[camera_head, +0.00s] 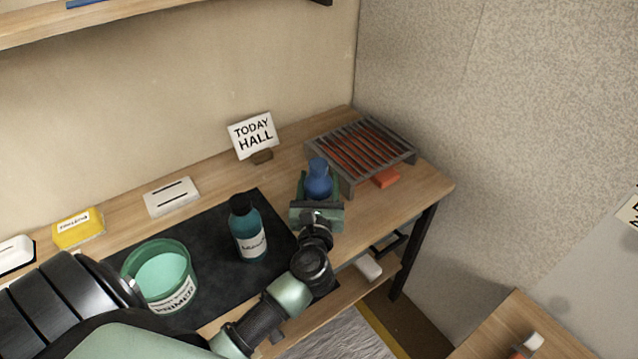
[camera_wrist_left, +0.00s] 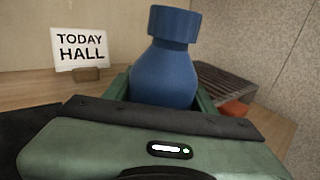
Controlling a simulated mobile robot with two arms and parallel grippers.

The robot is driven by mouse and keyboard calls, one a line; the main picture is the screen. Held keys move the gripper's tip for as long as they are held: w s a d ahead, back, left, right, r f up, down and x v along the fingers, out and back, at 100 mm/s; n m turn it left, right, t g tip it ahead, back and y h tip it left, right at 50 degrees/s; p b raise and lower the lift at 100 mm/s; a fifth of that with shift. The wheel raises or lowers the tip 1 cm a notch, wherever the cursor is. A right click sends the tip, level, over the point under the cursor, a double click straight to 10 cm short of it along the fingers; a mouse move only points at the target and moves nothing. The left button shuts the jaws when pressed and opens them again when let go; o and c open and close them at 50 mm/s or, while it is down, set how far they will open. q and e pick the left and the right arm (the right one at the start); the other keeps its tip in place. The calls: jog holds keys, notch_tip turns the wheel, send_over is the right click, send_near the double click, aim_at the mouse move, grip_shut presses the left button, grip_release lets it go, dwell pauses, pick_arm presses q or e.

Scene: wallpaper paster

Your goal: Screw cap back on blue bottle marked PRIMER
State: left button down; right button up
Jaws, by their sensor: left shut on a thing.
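A blue bottle (camera_head: 318,183) stands upright near the right end of the workbench. In the left wrist view the blue bottle (camera_wrist_left: 165,78) has sloping shoulders and a wide blue top piece (camera_wrist_left: 174,26) that looks like a cap on its neck. No label shows on it. My left gripper (camera_head: 319,192) is shut on the blue bottle, with green fingers on both sides of it. The bottle's lower part is hidden behind the gripper, so I cannot tell whether it touches the bench. My right gripper is not in view.
A teal bottle with a black cap (camera_head: 248,232) and a green tub marked PRIMER (camera_head: 172,293) stand on a dark mat (camera_head: 214,222). A grey slatted rack (camera_head: 362,150), a red block (camera_head: 386,178) and a TODAY HALL sign (camera_head: 253,136) are close by. A yellow box (camera_head: 78,229) sits left.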

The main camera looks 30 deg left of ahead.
pick_arm(q)
jog(key=shift+f, duration=0.25)
jog(key=c, duration=0.5)
grip_release()
jog(key=shift+r, duration=0.1)
